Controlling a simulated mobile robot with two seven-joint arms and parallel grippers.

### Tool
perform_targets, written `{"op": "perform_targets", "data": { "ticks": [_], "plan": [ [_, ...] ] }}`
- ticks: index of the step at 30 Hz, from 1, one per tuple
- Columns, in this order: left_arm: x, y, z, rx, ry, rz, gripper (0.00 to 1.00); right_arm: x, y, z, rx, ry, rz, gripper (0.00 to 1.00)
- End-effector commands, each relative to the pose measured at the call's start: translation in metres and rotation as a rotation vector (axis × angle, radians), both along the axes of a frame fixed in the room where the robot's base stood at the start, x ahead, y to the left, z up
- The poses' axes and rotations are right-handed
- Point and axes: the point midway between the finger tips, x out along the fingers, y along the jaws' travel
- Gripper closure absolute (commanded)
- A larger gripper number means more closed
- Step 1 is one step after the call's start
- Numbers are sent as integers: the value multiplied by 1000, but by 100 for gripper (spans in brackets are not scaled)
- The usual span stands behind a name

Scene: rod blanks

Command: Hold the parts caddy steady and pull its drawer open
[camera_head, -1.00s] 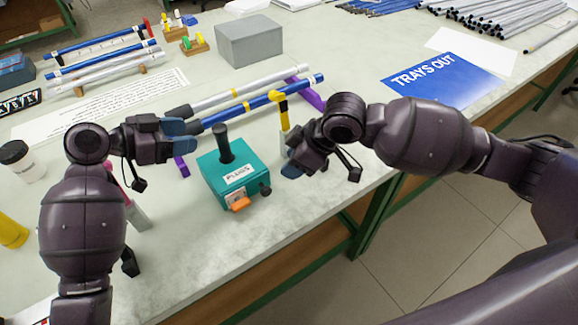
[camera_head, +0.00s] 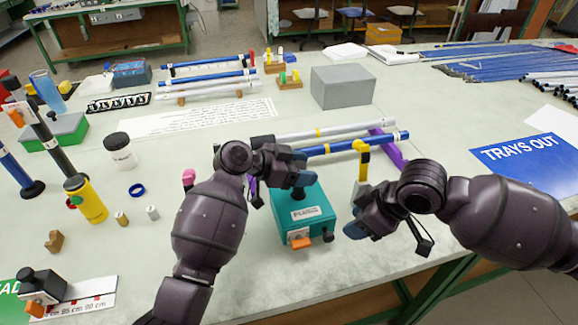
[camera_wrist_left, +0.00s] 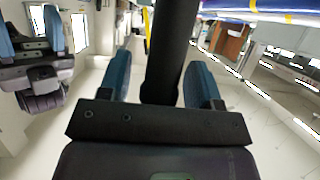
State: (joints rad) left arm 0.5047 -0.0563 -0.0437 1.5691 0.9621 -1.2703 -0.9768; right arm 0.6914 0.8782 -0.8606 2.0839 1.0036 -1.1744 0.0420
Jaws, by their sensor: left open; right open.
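The teal parts caddy (camera_head: 316,205) stands on the bench, with a label, a dark post on top, an orange tab (camera_head: 301,243) low on its front and a black knob (camera_head: 327,235) beside the tab. The drawer looks shut. My left gripper (camera_head: 297,174) is open at the post, mostly hiding it. In the left wrist view the black post (camera_wrist_left: 165,50) stands between my left fingers (camera_wrist_left: 158,82), with gaps showing on both sides. My right gripper (camera_head: 354,210) is open and empty, just right of the caddy, its fingers pointing towards it.
Blue and silver rods (camera_head: 340,145) lie on purple rests behind the caddy, near a yellow upright (camera_head: 363,160). A grey box (camera_head: 342,88) stands further back. A yellow bottle (camera_head: 87,200), white jar (camera_head: 120,152) and blue ring (camera_head: 137,190) are to the left. Bench in front of the caddy is clear.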

Motion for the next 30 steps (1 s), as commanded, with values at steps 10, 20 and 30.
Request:
{"op": "perform_targets", "data": {
  "ticks": [10, 20, 30],
  "plan": [
    [3, -9, -4, 1, 0, 0, 42, 0, 0, 0, 0, 0, 0, 57],
    [3, -8, -4, 1, 0, 0, 74, 0, 0, 0, 0, 0, 0, 57],
    [3, -8, -4, 1, 0, 0, 100, -2, 2, -2, 10, 1, -2, 47]
  ]
}}
